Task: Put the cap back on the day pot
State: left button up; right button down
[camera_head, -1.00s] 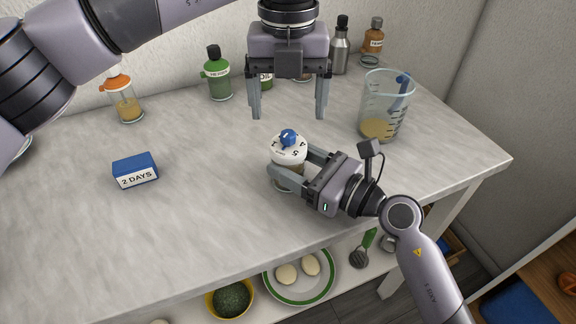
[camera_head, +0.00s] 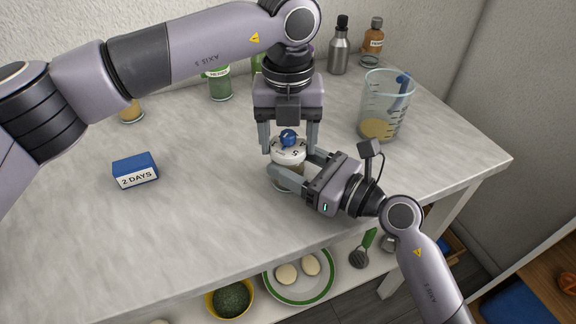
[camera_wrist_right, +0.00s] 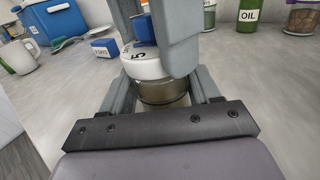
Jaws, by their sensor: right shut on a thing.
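The day pot (camera_head: 284,179) stands upright on the worktop, a glass jar with contents hard to make out. Its white numbered cap (camera_head: 289,156), with a blue knob (camera_head: 288,137), sits on top; whether it is fully seated I cannot tell. My right gripper (camera_head: 287,178) is shut around the pot's body from the right. My left gripper (camera_head: 290,150) points down from above, its fingers open on either side of the cap and knob. In the right wrist view the pot (camera_wrist_right: 163,92) is between the right fingers, and the cap (camera_wrist_right: 148,66) is partly hidden by the left gripper.
A blue box marked 2 DAYS (camera_head: 135,171) lies to the left. A measuring jug (camera_head: 385,108) stands to the right, with bottles (camera_head: 339,48) behind. The front worktop is clear. A plate (camera_head: 300,276) and yellow bowl (camera_head: 229,298) are on the shelf below.

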pick_arm(q)
jog(key=shift+c, duration=1.1)
jog(key=m, duration=0.7)
jog(key=shift+m, duration=0.4)
jog(key=m, duration=0.7)
jog(key=o, duration=1.2)
jog(key=shift+o, duration=0.2)
